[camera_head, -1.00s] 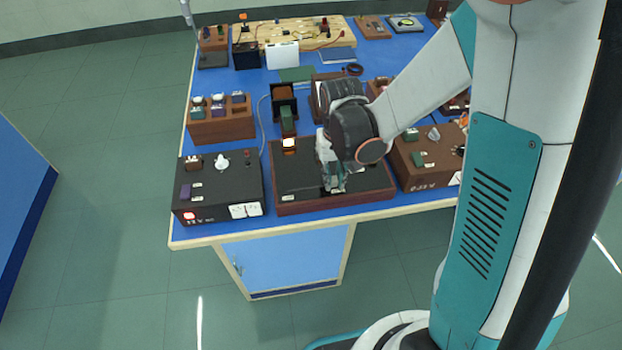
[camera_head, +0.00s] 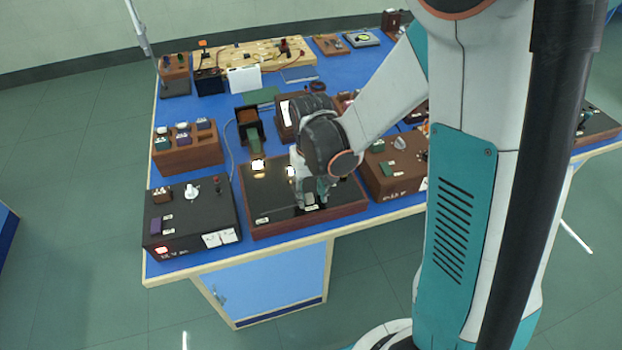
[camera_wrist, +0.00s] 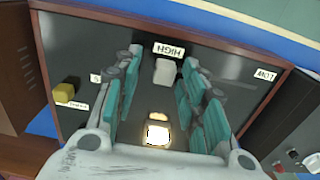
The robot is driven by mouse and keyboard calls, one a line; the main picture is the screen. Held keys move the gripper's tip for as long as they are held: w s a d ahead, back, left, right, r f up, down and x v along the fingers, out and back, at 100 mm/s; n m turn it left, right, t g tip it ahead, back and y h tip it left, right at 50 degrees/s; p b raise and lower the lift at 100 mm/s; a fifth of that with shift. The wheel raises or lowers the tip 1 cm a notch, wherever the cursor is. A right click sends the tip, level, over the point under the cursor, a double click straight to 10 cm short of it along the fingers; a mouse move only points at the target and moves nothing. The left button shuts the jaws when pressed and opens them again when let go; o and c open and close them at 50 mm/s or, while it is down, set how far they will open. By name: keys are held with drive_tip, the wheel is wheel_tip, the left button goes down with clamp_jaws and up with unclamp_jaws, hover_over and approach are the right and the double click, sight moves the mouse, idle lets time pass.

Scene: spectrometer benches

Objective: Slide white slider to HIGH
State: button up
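The white slider (camera_wrist: 164,72) stands on a dark panel (camera_wrist: 224,65) in a brown wooden frame. In the wrist view it is just below the HIGH label (camera_wrist: 168,49), which reads upside down. The LOW label (camera_wrist: 265,76) is far to its right. My gripper (camera_wrist: 162,62) is open, its teal fingers on either side of the slider with gaps showing on both sides. In the head view my gripper (camera_head: 314,192) is low over the front right part of the framed panel (camera_head: 270,218); the slider cannot be made out there.
A yellowish knob (camera_wrist: 68,92) is at the panel's left in the wrist view, and a bright spot (camera_wrist: 157,132) glows between the fingers. A black control box (camera_head: 190,215) stands left of the panel and a brown box (camera_head: 392,170) stands close on its right.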

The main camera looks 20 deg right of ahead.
sight(311, 195)
wheel_tip(311, 195, up, 12)
drive_tip(key=shift+f, duration=0.2)
idle(0.6)
drive_tip(key=s+d+r+t, duration=0.1)
drive_tip(key=s+r+t, duration=0.6)
drive_tip(key=s, duration=0.5)
drive_tip(key=shift+s+d+r, duration=0.3)
drive_tip(key=shift+d+r, duration=0.1)
drive_tip(key=shift+r, duration=0.25)
